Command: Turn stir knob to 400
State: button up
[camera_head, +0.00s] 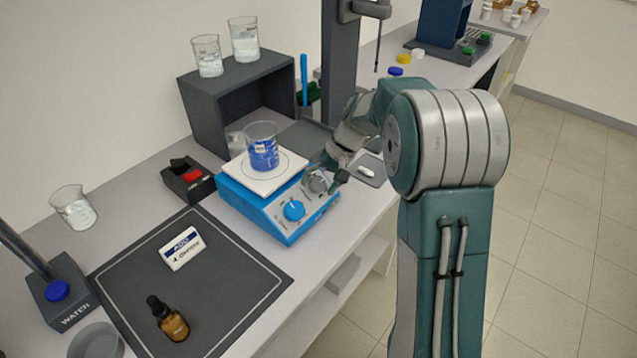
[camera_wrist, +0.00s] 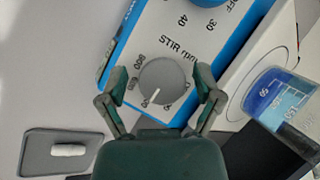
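The stir knob (camera_wrist: 162,78) is a round grey dial under the "STIR rpm" label on the blue hotplate stirrer (camera_head: 268,218). Its white pointer line points down and slightly left in the wrist view; the small numbers at that spot are hard to read. In the head view the grey knob (camera_head: 318,184) is partly covered by my fingers. My gripper (camera_wrist: 161,76) is open, with one finger on each side of the knob. A narrow gap shows between each finger and the knob. A blue knob (camera_head: 294,210) sits left of it on the panel.
A beaker of blue liquid (camera_head: 263,152) stands on the stirrer's white plate (camera_head: 285,174), close to my gripper. A stir bar (camera_head: 366,173) lies on a grey pad on the right. A dark shelf (camera_head: 205,115) with two beakers stands behind. A bottle (camera_head: 170,322) stands on the front mat.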

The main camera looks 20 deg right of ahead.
jog(key=shift+r, duration=0.15)
jog(key=v, duration=1.2)
jog(key=s+a+r+n+t+h, duration=0.1)
jog(key=s+a+r+h, duration=0.15)
jog(key=s, duration=0.45)
jog(key=s+a+r+t+h, duration=0.1)
jog(key=s+a+r+t, duration=0.15)
jog(key=s, duration=0.45)
jog(key=s+a+f+n+t+h, duration=0.1)
jog(key=s+f+t+h, duration=0.1)
jog(key=s, duration=1.1)
jog(key=shift+s+f+n, duration=0.3)
jog(key=shift+f, duration=0.4)
